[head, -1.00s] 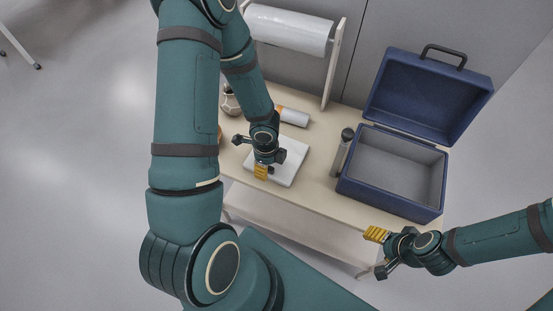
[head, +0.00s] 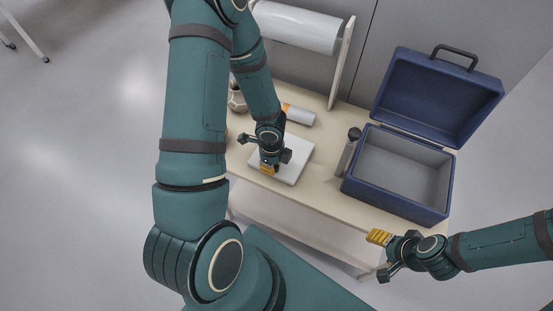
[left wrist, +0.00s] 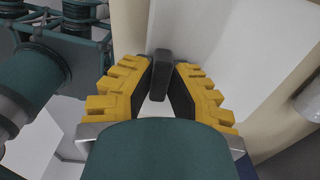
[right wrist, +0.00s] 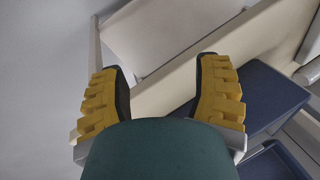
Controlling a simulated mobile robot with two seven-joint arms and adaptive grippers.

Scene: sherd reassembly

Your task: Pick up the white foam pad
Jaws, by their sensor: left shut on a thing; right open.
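The white foam pad (head: 297,165) lies flat on the table under my left gripper (head: 269,167), which covers part of it. In the left wrist view the pad fills the upper middle as a white surface (left wrist: 215,35). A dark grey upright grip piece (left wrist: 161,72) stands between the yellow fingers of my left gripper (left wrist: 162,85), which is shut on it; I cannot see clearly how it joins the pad. My right gripper (head: 380,256) is open and empty in front of the table's right end; its spread fingers show in the right wrist view (right wrist: 158,90).
An open blue box (head: 397,195) stands on the table's right side. A dark-topped grey bottle (head: 347,155) is beside it. A white cylinder with an orange end (head: 300,116) and a patterned jar (head: 237,98) lie behind the pad. A white roll (head: 297,27) hangs at the back.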

